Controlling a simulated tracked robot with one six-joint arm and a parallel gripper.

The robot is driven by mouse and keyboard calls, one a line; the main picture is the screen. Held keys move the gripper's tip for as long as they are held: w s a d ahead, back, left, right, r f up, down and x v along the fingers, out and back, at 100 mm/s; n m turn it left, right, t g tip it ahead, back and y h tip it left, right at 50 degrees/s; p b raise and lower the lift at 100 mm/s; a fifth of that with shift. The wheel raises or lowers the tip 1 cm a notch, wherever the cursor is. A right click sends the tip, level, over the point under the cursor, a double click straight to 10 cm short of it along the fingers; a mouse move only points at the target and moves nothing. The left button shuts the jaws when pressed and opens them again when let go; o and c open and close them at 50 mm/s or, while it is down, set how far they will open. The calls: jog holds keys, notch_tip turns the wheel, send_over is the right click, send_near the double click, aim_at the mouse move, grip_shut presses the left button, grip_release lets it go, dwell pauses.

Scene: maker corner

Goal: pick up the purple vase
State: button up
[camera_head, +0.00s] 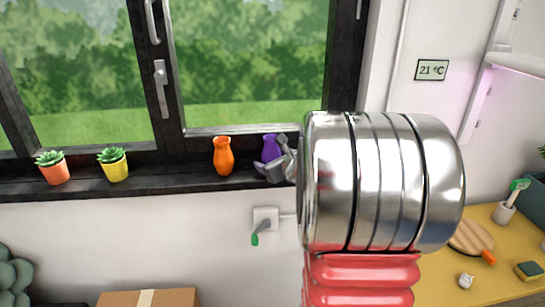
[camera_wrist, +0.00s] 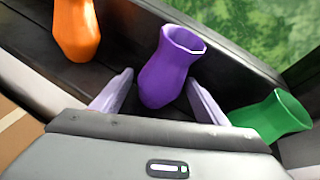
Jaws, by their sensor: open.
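The purple vase (camera_head: 270,147) stands on the dark window sill, partly hidden behind my gripper (camera_head: 274,168) in the head view. In the wrist view the purple vase (camera_wrist: 170,68) shows its open rim and narrow neck. My gripper (camera_wrist: 158,100) is open there, with one finger on each side of the vase's lower body. I cannot tell whether either finger touches it.
An orange vase (camera_head: 223,156) stands left of the purple one. A green vase (camera_wrist: 272,115) is close to the right finger. A yellow pot (camera_head: 115,167) and an orange pot (camera_head: 52,170) hold plants farther left. The window sill (camera_head: 170,184) is narrow.

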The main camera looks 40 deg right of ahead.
jog(key=shift+c, duration=0.6)
jog(key=c, duration=1)
